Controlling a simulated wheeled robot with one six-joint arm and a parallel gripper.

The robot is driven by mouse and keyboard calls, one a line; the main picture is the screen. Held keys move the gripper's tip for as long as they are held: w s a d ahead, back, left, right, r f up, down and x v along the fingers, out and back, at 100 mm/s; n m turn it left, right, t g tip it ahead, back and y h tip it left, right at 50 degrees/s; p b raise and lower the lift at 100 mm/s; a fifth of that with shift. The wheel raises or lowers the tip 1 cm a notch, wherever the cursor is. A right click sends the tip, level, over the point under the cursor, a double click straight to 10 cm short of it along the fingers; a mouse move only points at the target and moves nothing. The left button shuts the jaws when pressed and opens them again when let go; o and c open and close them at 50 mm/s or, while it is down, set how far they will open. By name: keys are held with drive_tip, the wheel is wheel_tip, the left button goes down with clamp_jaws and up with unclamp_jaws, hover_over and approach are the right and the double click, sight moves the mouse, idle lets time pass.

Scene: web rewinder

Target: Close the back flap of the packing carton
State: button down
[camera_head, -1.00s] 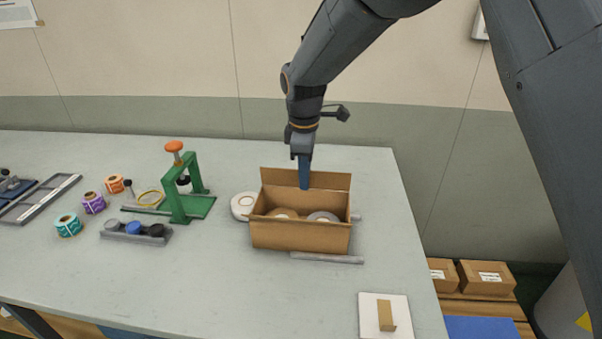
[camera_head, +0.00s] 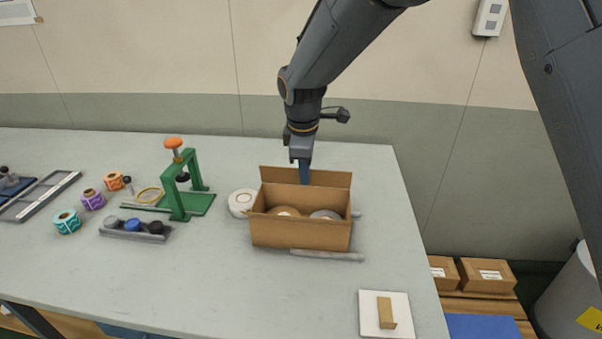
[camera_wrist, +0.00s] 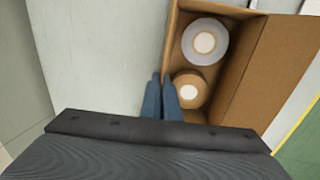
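The open brown packing carton (camera_head: 300,234) stands on the table, with a tan roll (camera_head: 285,211) and a grey roll (camera_head: 325,214) inside. Its back flap (camera_head: 332,179) stands up along the far side, leaning back a little. My gripper (camera_head: 305,182) points down at that flap. Its blue fingers overlap the flap's upper middle in the head view; I cannot tell whether they touch it. The tan roll (camera_wrist: 188,92) and pale roll (camera_wrist: 205,42) show there too.
A white roll (camera_head: 241,202) stands close left of the carton. A grey rod (camera_head: 327,255) lies along its front. A green press (camera_head: 180,190) and several coloured rolls are further left. A white plate (camera_head: 385,322) lies front right.

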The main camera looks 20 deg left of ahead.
drive_tip(key=t+b, duration=0.1)
drive_tip(key=b, duration=0.3)
drive_tip(key=s+f+t+y+b, duration=0.1)
drive_tip(key=t+b, duration=0.1)
drive_tip(key=b, duration=0.3)
drive_tip(key=t+b, duration=0.2)
drive_tip(key=b, duration=0.2)
drive_tip(key=shift+s+d+f+b, duration=0.2)
drive_tip(key=shift+s+f+b, duration=0.05)
drive_tip(key=shift+s+b, duration=0.15)
drive_tip(key=b, duration=0.3)
drive_tip(key=t+b, duration=0.1)
drive_tip(key=b, duration=0.1)
drive_tip(key=shift+s+d+y+b, duration=0.1)
drive_tip(key=shift+s+y+b, duration=0.15)
drive_tip(key=shift+y+b, duration=0.15)
drive_tip(key=shift+r, duration=0.1)
drive_tip(key=c, duration=2)
unclamp_jaws()
